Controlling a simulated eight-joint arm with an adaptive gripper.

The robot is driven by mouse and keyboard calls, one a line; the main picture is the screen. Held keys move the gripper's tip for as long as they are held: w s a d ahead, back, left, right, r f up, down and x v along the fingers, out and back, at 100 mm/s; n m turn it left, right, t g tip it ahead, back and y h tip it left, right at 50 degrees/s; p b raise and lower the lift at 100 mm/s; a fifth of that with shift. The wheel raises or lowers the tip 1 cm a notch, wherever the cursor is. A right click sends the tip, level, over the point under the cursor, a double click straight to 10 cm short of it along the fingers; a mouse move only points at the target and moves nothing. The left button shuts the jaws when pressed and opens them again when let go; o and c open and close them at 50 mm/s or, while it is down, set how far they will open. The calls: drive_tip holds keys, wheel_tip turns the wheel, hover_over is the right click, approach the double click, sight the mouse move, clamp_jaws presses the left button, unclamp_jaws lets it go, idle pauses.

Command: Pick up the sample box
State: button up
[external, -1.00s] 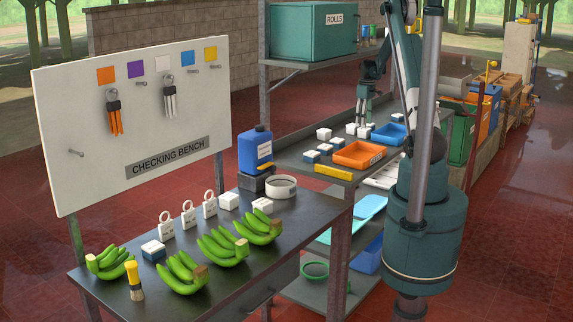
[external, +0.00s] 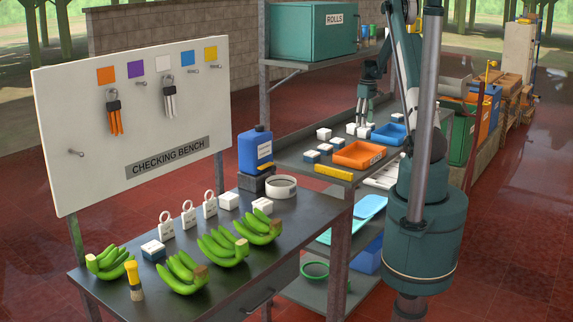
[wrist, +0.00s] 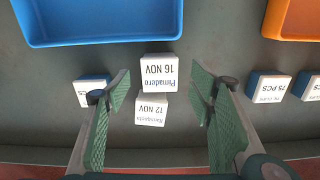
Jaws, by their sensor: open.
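Two small white labelled boxes sit between the open fingers of my gripper (wrist: 160,88) in the wrist view. One box reads "Pimadero 16 NOV" (wrist: 158,73); the other, reading "12 NOV" (wrist: 152,110), is just below it in the picture. Neither is gripped. I cannot tell which of the small boxes is the sample box. In the external view my gripper (external: 363,115) points down over small white boxes (external: 351,129) on the dark shelf.
A blue tray (wrist: 100,38) and an orange tray (wrist: 295,20) lie beyond the boxes. Blue-and-white boxes stand close by: one beside the left finger (wrist: 84,94), others at right, including "75 PCS" (wrist: 268,86). The bench (external: 300,215) holds bananas and weights.

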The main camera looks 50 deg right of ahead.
drive_tip(key=s+a+r+m+p, duration=0.2)
drive_tip(key=s+a+r+m, duration=0.5)
drive_tip(key=a, duration=0.3)
drive_tip(key=s+a+r+m+g+y+p, duration=0.1)
drive_tip(key=s+a+r+p, duration=0.15)
drive_tip(key=a, duration=1.05)
drive_tip(key=s+a+r+m+y+p, duration=0.15)
drive_tip(key=a+r, duration=0.25)
drive_tip(key=a, duration=1)
drive_tip(key=s+a+r+m+g+y+p, duration=0.1)
drive_tip(key=s+a+r+p, duration=0.2)
drive_tip(key=a, duration=1)
drive_tip(key=n+t+h+b, duration=0.3)
drive_tip(key=n+b, duration=1.1)
drive_tip(key=n, duration=1.4)
hover_over(263, 202)
drive_tip(key=shift+g+h, duration=0.25)
drive_tip(key=shift+g, duration=0.25)
drive_tip(key=f, duration=1.8)
drive_tip(key=shift+d+f, duration=0.3)
drive_tip(key=shift+f, duration=0.05)
drive_tip(key=shift+a+f, duration=0.1)
drive_tip(key=shift+a, duration=0.2)
